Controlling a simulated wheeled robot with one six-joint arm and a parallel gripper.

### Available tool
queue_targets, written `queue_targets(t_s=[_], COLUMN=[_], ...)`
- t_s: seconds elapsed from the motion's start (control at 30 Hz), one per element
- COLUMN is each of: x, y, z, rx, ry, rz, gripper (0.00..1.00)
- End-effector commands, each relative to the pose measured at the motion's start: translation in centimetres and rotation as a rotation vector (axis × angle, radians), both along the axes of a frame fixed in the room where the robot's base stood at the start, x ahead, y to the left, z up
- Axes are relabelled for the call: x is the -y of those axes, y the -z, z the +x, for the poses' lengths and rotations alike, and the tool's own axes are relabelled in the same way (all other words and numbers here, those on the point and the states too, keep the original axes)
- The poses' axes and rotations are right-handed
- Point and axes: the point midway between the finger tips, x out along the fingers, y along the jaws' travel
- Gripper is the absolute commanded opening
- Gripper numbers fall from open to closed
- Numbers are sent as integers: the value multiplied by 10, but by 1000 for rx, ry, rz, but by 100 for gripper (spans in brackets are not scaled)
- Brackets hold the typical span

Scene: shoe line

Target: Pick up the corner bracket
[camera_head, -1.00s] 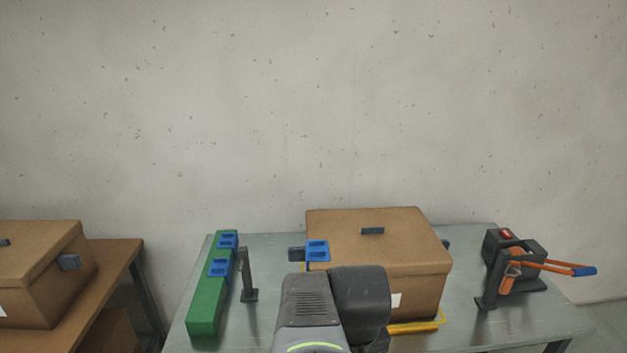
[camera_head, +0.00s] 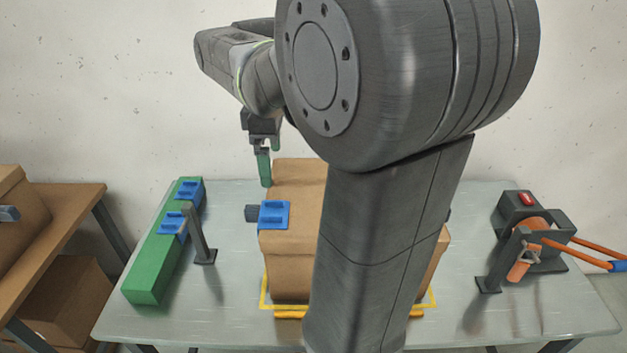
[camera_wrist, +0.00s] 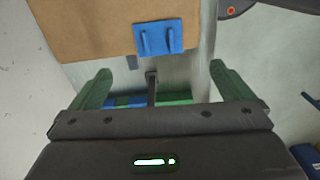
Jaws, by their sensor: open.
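Blue corner brackets (camera_head: 173,222) (camera_head: 189,190) sit on the long green block (camera_head: 143,283) at the left of the table. Another blue bracket (camera_head: 274,214) is on the left front top corner of the cardboard box (camera_head: 290,262); it also shows in the wrist view (camera_wrist: 158,37). My gripper (camera_head: 264,168) points down above the box's back left corner, apart from the brackets. In the wrist view its green fingers (camera_wrist: 163,85) are wide apart with nothing held. The green block and some blue show partly hidden behind the gripper body.
A dark upright post (camera_head: 197,236) stands right of the green block. A strapping tool with orange handles (camera_head: 525,240) is at the table's right. A yellow frame (camera_head: 350,306) lies around the box's base. My arm hides much of the box.

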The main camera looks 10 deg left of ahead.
Motion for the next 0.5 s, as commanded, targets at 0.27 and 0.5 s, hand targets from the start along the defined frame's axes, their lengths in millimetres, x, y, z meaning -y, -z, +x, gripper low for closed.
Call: queue_targets(t_s=[0.27,0.5], x=[-8,-8], y=[31,73], z=[-2,-1], rx=[-7,-4], ry=[-36,-34], rz=[-7,-4], gripper=[100,100])
